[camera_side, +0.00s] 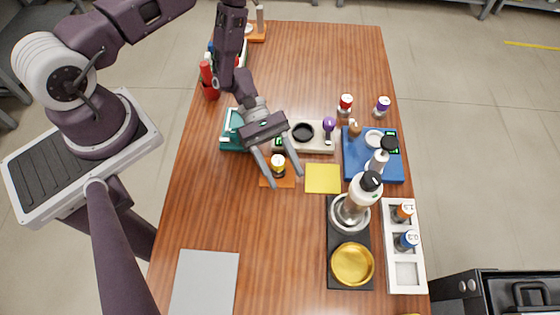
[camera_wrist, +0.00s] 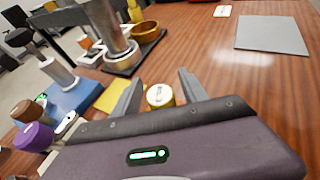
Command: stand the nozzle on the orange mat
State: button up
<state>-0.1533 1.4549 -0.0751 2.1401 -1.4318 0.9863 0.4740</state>
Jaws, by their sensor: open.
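The orange mat (camera_side: 288,183) lies flat on the wooden table, partly covered by my fingers. A small upright piece with a pale top, a yellow band and a dark part, which I take for the nozzle (camera_side: 278,163), stands on it. My gripper (camera_side: 285,179) is open, with one finger on each side of the piece. In the wrist view the nozzle (camera_wrist: 160,95) shows its pale round top between the two fingers, with a gap visible on the left. Its lower part is hidden behind my gripper body.
A yellow mat (camera_side: 322,179) lies just right. Beyond it are a blue device (camera_side: 358,165), a black base with a steel cup and gold bowl (camera_side: 352,265), and a white rack (camera_side: 405,275). A grey plate (camera_side: 205,283) lies in front. The table between is clear.

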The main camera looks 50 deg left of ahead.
jog(key=v, duration=1.2)
notch_tip(320, 180, up, 19)
jog(key=m+y, duration=0.6)
jog(key=m, duration=0.2)
jog(key=s+a+r+m+t+y, duration=0.4)
jog(key=s+r+m+t+y, duration=0.3)
jog(key=s+r, duration=0.5)
jog(key=shift+s+r+t, duration=0.25)
jog(key=shift+r+t, duration=0.3)
jog(key=shift+t, duration=0.35)
